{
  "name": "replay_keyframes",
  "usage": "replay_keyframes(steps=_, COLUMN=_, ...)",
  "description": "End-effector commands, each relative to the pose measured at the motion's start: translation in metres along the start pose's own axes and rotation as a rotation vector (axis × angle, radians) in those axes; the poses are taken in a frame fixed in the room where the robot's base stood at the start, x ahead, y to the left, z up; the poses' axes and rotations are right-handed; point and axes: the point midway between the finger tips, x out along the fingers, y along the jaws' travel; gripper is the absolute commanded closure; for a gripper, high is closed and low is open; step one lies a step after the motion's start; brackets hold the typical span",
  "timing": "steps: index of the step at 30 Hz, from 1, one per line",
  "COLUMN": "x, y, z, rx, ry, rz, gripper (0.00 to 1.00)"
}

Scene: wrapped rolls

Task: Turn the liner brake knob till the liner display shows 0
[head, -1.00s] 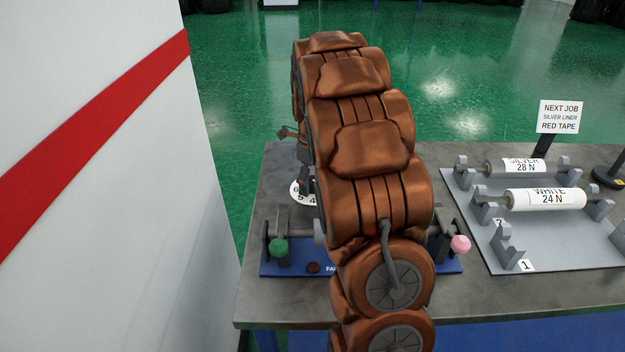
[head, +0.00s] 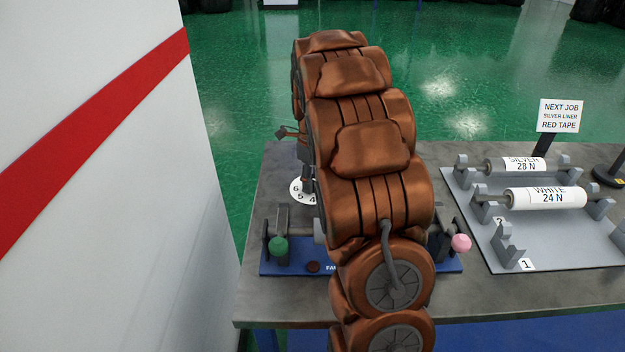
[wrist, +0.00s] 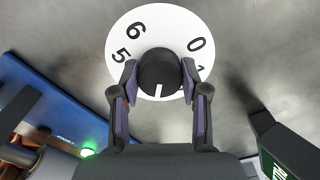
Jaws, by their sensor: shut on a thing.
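The black liner brake knob (wrist: 157,68) stands at the centre of a white number dial (wrist: 178,22) in the wrist view. My gripper (wrist: 159,80) has one finger on each side of the knob and is shut on it. A white mark on the knob's near side points toward the bottom of the picture. Numbers 6, 5, 0 and part of 1 show on the dial.
A grey rack (head: 480,220) holds silver and white rolls at right. A white wall with a red stripe is at left.

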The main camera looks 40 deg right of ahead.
Motion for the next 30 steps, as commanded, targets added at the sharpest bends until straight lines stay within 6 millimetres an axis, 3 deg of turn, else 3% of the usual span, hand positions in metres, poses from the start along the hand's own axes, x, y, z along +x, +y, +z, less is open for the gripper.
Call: replay_keyframes(steps=30, x=0.0011, y=0.0006, z=0.0012, rx=-0.91, ry=-0.003, rz=-0.001, gripper=0.9)
